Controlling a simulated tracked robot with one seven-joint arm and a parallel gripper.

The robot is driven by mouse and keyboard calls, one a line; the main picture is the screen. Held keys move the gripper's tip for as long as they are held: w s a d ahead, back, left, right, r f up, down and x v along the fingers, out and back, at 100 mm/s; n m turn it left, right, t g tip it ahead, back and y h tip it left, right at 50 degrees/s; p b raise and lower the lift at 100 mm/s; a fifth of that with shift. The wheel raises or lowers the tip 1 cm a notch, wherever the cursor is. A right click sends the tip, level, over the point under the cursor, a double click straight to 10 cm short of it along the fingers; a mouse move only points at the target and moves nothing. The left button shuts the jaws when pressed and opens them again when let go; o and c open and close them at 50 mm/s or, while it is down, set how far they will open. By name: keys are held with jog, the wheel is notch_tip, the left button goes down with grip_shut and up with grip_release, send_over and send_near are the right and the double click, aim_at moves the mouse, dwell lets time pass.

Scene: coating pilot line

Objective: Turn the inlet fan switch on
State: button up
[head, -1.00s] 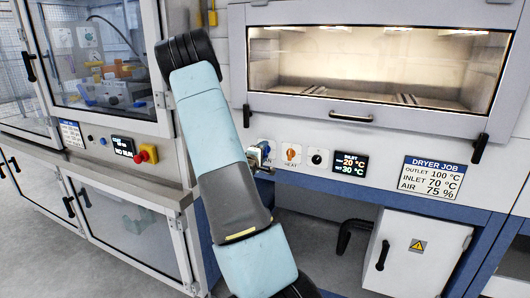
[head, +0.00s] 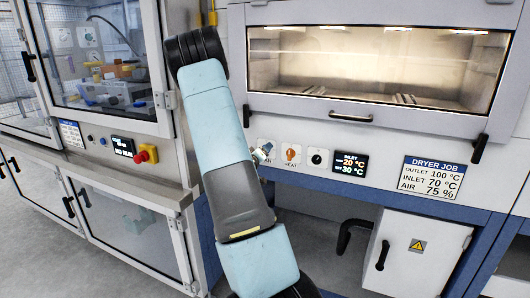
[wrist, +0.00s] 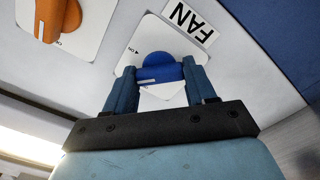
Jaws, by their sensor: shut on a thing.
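The fan switch is a blue rotary knob (wrist: 158,62) on a white plate under an upside-down FAN label (wrist: 190,23) in the wrist view. My gripper (wrist: 159,70) has a finger on each side of the knob and is shut on it. A pale line shows on the knob's lower left part. A small ON mark (wrist: 134,50) is printed on the plate, left of the knob.
An orange HEAT knob (head: 291,152) is close to the right of the fan switch, then a black knob (head: 316,158) and a display (head: 351,164) reading 20 °C and 30 °C. The dryer window handle (head: 351,117) juts out above. A red emergency button (head: 147,154) is at left.

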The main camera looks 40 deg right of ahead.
jog(key=shift+s+f, duration=0.1)
jog(key=shift+f, duration=0.2)
jog(key=m, duration=0.8)
jog(key=o, duration=1.3)
jog(key=shift+r, duration=0.2)
jog(key=v, duration=0.6)
jog(key=shift+a+r, duration=0.1)
jog(key=shift+r, duration=0.05)
